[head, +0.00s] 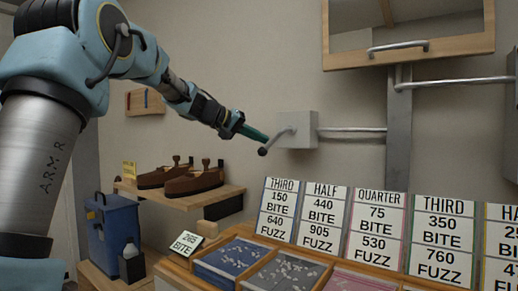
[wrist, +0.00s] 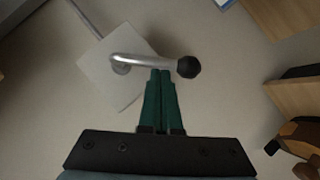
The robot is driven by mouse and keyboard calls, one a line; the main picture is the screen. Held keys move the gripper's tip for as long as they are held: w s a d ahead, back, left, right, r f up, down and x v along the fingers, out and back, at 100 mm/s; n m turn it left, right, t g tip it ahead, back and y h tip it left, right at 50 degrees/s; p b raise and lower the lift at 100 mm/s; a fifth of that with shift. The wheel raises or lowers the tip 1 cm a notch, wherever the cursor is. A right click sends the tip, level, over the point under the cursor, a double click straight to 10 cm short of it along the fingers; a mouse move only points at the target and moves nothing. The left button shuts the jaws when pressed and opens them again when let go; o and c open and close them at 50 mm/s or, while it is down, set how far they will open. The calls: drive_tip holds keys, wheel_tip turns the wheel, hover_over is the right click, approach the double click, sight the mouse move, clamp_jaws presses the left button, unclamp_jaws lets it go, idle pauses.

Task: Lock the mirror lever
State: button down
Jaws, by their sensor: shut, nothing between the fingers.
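The mirror lever (head: 277,139) is a short bent metal bar with a black ball knob (head: 262,152). It sticks out from a pale grey wall box (head: 297,125) and slants down to the left in the head view. In the wrist view the lever (wrist: 148,60) runs across to its knob (wrist: 188,67) on the right. My gripper (head: 264,137) has green fingers, shut and empty. In the wrist view its fingertips (wrist: 161,71) are right at the bar, just left of the knob. I cannot tell whether they touch it.
A wood-framed mirror (head: 408,58) with a metal handle (head: 398,47) hangs above right. A rod (head: 352,129) joins the box to a vertical metal rail (head: 399,135). Below stand sorting trays (head: 228,258) with label cards (head: 318,215), and shoes on a shelf (head: 214,196).

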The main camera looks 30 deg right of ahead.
sight(265, 150)
drive_tip(key=f+n+h+b, duration=0.1)
drive_tip(key=b, duration=0.1)
drive_tip(key=s+f+n+g+h+b, duration=0.1)
drive_tip(key=b, duration=0.2)
drive_tip(key=d+f+n+g+b, duration=0.1)
drive_tip(key=f+b, duration=0.1)
drive_tip(key=b, duration=0.1)
drive_tip(key=shift+s+n+h, duration=0.3)
drive_tip(key=shift+h, duration=0.1)
drive_tip(key=b, duration=0.1)
drive_tip(key=s+n+h+b, duration=0.1)
drive_tip(key=b, duration=0.1)
drive_tip(key=shift+d+f+n+g, duration=0.2)
drive_tip(key=shift+n+g, duration=0.1)
drive_tip(key=shift+s+d+n+h+b, duration=0.25)
drive_tip(key=shift+s+n+h+b, duration=0.35)
drive_tip(key=shift+b, duration=0.8)
drive_tip(key=shift+w, duration=0.2)
